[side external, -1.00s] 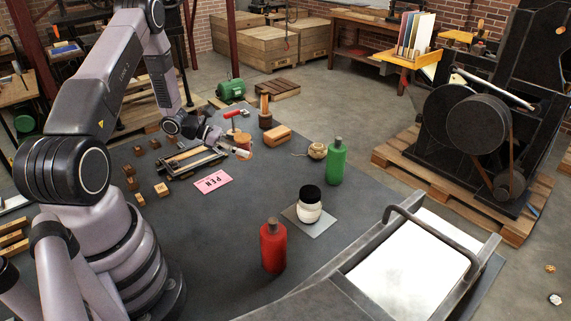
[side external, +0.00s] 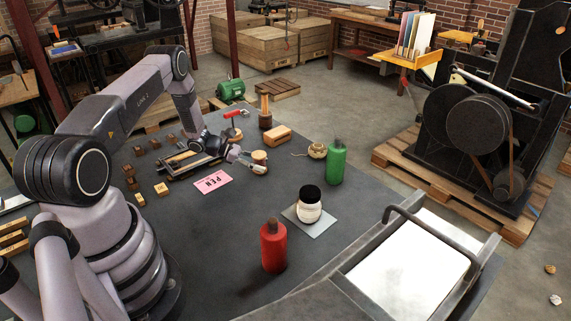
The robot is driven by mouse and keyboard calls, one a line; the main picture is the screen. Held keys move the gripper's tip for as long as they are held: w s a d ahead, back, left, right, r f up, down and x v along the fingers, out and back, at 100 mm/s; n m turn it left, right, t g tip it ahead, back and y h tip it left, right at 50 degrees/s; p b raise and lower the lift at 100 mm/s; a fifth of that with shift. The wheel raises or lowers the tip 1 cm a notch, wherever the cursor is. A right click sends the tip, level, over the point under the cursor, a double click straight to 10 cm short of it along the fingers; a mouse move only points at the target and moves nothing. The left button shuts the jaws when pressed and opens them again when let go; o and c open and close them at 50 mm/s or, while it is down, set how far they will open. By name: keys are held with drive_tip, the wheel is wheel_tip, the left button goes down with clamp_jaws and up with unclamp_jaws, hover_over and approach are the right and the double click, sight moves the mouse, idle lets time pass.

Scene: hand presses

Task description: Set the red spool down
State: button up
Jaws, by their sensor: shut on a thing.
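My gripper (side external: 248,159) reaches right from the wrist, low over the dark tabletop. It is shut on the red spool (side external: 260,160), a small round thing with a tan top and little red showing. The spool looks upright, at or very close to table height. I cannot tell whether its base touches the surface. The fingers partly cover its left side.
A wooden block (side external: 277,136) and a twine ball (side external: 317,150) lie behind and to the right. A green bottle (side external: 336,163), a black-lidded jar (side external: 310,205) and a red bottle (side external: 273,246) stand nearer. A pink PEN card (side external: 213,182) lies in front of a metal frame (side external: 185,160).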

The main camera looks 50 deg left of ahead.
drive_tip(key=shift+f, duration=0.15)
drive_tip(key=o, duration=1.1)
drive_tip(key=shift+c, duration=0.2)
